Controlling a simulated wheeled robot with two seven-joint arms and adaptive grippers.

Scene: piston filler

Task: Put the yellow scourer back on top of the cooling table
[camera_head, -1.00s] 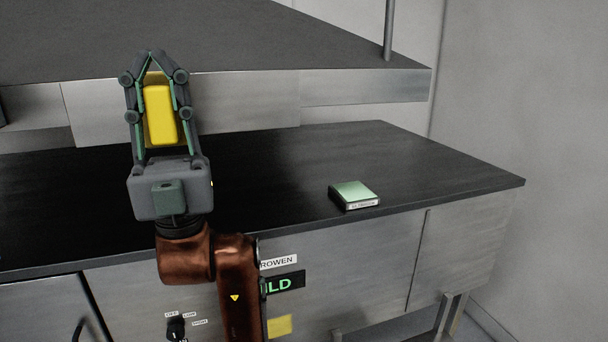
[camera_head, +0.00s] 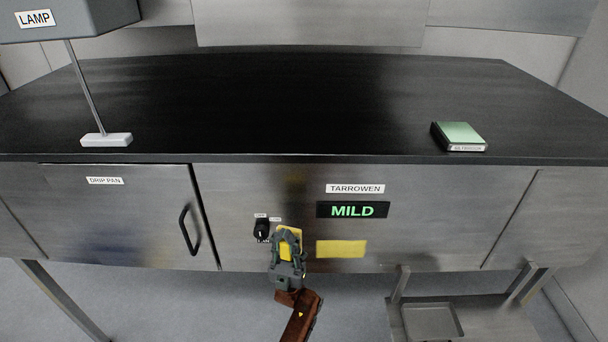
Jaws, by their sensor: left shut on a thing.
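The yellow scourer (camera_head: 286,252) is between the fingers of my left gripper (camera_head: 287,236), which is shut on it. The gripper shows small, low in the middle of the head view, in front of the metal front of the black-topped table (camera_head: 290,105). In the picture it is below the table's front edge, just right of a black knob. The fingers hide part of the scourer. How far it is from the table front is hard to tell. My right gripper is not in view.
A green-topped box (camera_head: 460,136) sits near the table's front edge at right. A lamp (camera_head: 70,18) stands on its base (camera_head: 106,139) at left. The middle of the tabletop is bare. A MILD display (camera_head: 352,210) and a door handle (camera_head: 188,230) are on the front.

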